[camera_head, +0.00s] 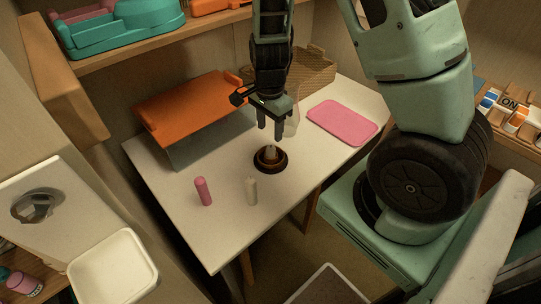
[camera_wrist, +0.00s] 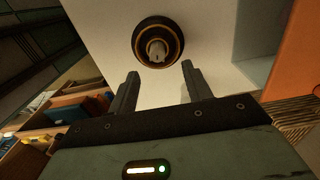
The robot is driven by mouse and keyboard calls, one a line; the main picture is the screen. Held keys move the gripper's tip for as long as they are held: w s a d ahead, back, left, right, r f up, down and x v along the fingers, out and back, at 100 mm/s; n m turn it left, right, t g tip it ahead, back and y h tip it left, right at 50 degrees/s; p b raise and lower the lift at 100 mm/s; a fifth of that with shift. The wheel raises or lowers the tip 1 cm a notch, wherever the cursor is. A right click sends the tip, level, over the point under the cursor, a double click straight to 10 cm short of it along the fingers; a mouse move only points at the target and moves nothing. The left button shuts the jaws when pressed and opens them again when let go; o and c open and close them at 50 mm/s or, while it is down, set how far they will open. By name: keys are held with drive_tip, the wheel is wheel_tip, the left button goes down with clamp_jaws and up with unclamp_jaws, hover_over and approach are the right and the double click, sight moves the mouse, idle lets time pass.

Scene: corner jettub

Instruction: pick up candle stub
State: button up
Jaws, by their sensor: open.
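A short pale grey candle stub (camera_head: 270,150) stands upright in a dark brown round holder (camera_head: 257,162) on the white table. The wrist view shows the stub (camera_wrist: 157,50) from above, at the middle of the holder's ringed dish (camera_wrist: 141,35). My gripper (camera_head: 271,136) points down just above the stub. Its two fingers are apart and empty. In the wrist view the stub lies slightly beyond the line between the fingertips (camera_wrist: 160,70). I see no contact between the fingers and the stub.
A pink cylinder (camera_head: 203,191) and a cream cylinder (camera_head: 251,191) stand on the table (camera_head: 214,235) at the front left. An orange-topped stand (camera_head: 190,103) is behind left, a pink tray (camera_head: 342,122) to the right. A wicker basket (camera_head: 312,72) and a clear object (camera_head: 293,122) are behind my gripper.

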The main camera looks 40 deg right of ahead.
sight(271, 147)
drive_tip(key=f, duration=0.7)
drive_tip(key=shift+s+f+b, duration=0.15)
drive_tip(key=shift+s+b, duration=0.05)
drive_tip(key=shift+b, duration=0.2)
drive_tip(key=c, duration=1)
